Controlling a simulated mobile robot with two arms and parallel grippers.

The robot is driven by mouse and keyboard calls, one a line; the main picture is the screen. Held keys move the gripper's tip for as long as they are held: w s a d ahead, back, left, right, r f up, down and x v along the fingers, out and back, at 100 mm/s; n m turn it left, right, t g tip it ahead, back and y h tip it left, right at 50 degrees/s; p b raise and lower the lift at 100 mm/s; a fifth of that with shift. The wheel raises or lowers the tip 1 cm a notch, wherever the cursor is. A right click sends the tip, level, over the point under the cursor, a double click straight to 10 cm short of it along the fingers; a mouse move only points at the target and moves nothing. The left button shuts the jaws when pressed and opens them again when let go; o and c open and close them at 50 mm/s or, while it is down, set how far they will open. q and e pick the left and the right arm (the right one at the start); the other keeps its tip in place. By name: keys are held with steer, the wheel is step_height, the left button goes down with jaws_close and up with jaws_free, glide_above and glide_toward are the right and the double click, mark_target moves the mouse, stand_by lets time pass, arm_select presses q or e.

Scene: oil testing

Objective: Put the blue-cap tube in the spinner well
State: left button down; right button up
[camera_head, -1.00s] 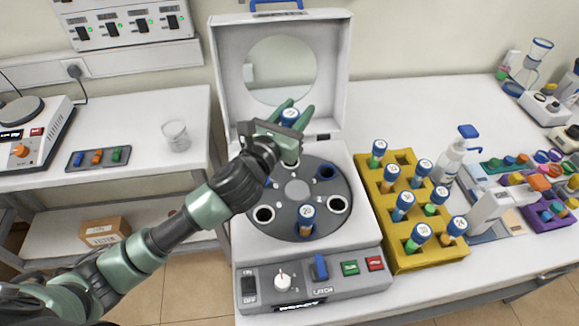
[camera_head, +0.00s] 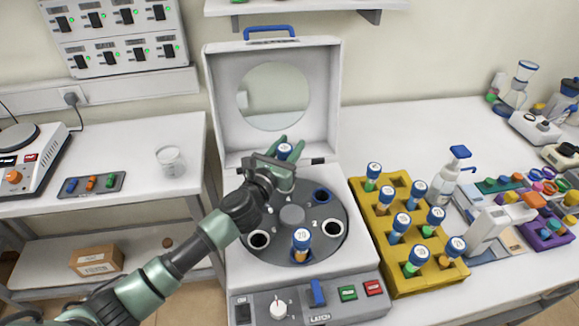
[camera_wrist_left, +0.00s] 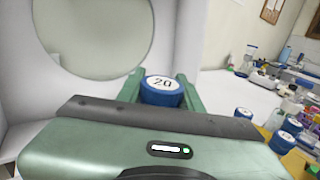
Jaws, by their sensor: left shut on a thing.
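My left gripper (camera_head: 285,158) is shut on a blue-cap tube (camera_head: 284,151) over the back part of the spinner's dark rotor (camera_head: 291,216). In the left wrist view the tube's cap (camera_wrist_left: 161,91), marked 20, sits between the two green fingers. The tube's lower part is hidden by the gripper, so I cannot tell whether it is in a well. Another blue-cap tube (camera_head: 301,244) stands in the front well. My right gripper is not in view.
The spinner's raised lid (camera_head: 323,110) stands close behind the gripper. A yellow rack (camera_head: 400,284) with several blue-cap tubes is to the right. A beaker (camera_head: 170,160) is on the left table.

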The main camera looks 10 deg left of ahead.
arm_select(q)
step_height(320, 180, down, 5)
steer(key=shift+f+b, duration=0.2)
steer(key=shift+b, duration=0.7)
steer(key=shift+f, duration=0.25)
steer(key=c, duration=0.9)
jaws_free()
steer(key=shift+f, duration=0.15)
